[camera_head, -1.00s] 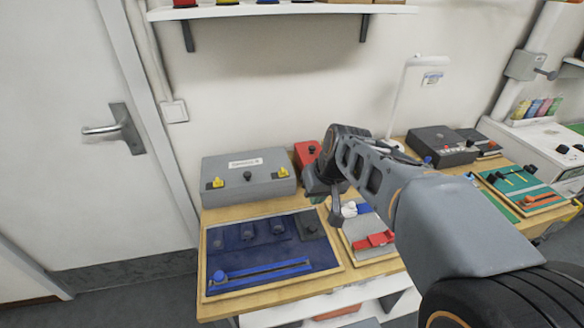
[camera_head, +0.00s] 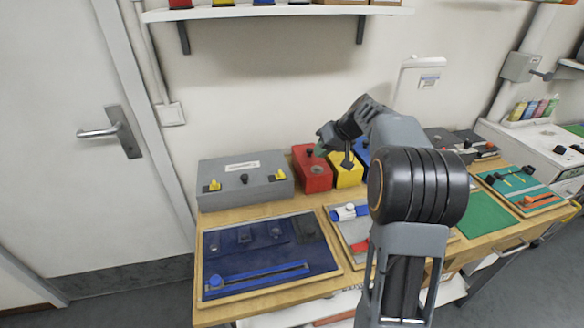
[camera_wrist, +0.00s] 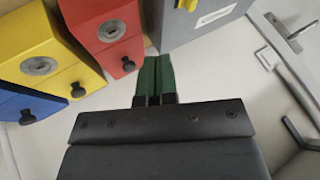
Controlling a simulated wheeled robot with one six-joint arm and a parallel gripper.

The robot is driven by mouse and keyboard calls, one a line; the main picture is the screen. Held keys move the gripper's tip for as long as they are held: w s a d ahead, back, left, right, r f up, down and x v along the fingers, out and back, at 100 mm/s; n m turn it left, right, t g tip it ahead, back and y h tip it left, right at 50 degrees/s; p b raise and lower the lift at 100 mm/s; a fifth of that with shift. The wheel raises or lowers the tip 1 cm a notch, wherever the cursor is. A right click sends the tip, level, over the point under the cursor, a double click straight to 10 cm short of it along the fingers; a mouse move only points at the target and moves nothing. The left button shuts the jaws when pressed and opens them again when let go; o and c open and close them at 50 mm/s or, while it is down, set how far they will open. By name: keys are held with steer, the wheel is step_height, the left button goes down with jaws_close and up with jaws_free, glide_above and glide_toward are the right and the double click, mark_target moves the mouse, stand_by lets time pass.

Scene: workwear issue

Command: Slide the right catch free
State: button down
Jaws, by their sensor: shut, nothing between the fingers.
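A grey box (camera_head: 245,181) with a label stands at the back left of the table. It has a yellow right catch (camera_head: 281,175), a yellow left catch (camera_head: 214,186) and a black knob (camera_head: 244,179) between them. In the wrist view the grey box (camera_wrist: 200,38) is at the top, with one yellow catch (camera_wrist: 188,4) cut off by the edge. My gripper (camera_head: 320,149) is above the red box, right of the grey box and apart from the catch. Its green fingers (camera_wrist: 154,80) are shut together and empty.
A red box (camera_head: 312,177), a yellow box (camera_head: 347,177) and a partly hidden blue box stand to the right. A blue board (camera_head: 225,268) with a slider lies in front of the grey box. A shelf (camera_head: 280,11) hangs above; a door is at left.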

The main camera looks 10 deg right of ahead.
mark_target(284, 174)
steer(key=x, duration=0.3)
steer(key=a+p+x, duration=0.1)
steer(key=x, duration=0.3)
steer(key=a+r+x, duration=0.1)
steer(key=x, duration=0.3)
steer(key=shift+s+p, duration=0.2)
steer(key=shift+p, duration=0.1)
steer(key=shift+a, duration=0.75)
steer(key=shift+f, duration=0.15)
